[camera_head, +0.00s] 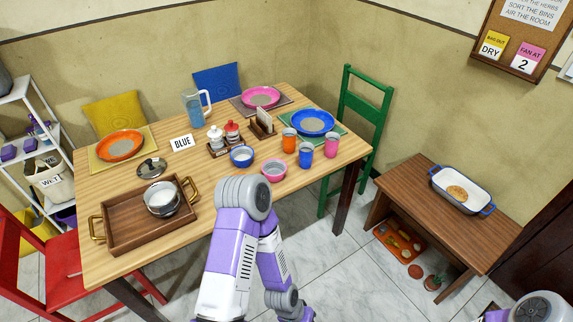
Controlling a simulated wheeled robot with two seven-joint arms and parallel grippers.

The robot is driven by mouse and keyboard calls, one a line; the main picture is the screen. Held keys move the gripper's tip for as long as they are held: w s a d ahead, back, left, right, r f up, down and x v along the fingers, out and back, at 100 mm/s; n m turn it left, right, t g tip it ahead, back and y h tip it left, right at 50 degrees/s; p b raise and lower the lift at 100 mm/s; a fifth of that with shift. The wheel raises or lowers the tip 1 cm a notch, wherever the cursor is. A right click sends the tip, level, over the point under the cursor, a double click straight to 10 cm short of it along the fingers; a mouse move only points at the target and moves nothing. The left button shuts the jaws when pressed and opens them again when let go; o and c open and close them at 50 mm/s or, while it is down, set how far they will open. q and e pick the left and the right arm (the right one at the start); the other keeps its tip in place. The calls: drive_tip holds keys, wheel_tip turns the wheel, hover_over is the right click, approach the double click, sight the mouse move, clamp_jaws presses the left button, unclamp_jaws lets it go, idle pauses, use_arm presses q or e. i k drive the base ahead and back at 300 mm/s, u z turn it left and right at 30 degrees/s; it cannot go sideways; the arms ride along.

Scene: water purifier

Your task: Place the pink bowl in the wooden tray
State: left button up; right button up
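The pink bowl (274,174) stands upright near the front edge of the wooden table, right of the tray. The wooden tray (120,237) has gold handles and lies at the table's front left. A small whitish pot (162,204) stands inside the tray, toward its right side; the left part of the tray is bare. My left arm is bent in front of the table, its upper joint just below and left of the pink bowl. Part of my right arm shows at the bottom right corner. Neither gripper can be seen.
A blue bowl (241,160) stands behind the pink bowl, and orange, blue and pink cups stand to its right. A lid (152,168) lies behind the tray. A red chair (50,270) is at left, a green chair (362,120) behind right. A low bench (425,210) holds a baking dish.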

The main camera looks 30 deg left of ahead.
sight(129, 222)
drive_tip(key=i, duration=1)
drive_tip(key=u, duration=2.2)
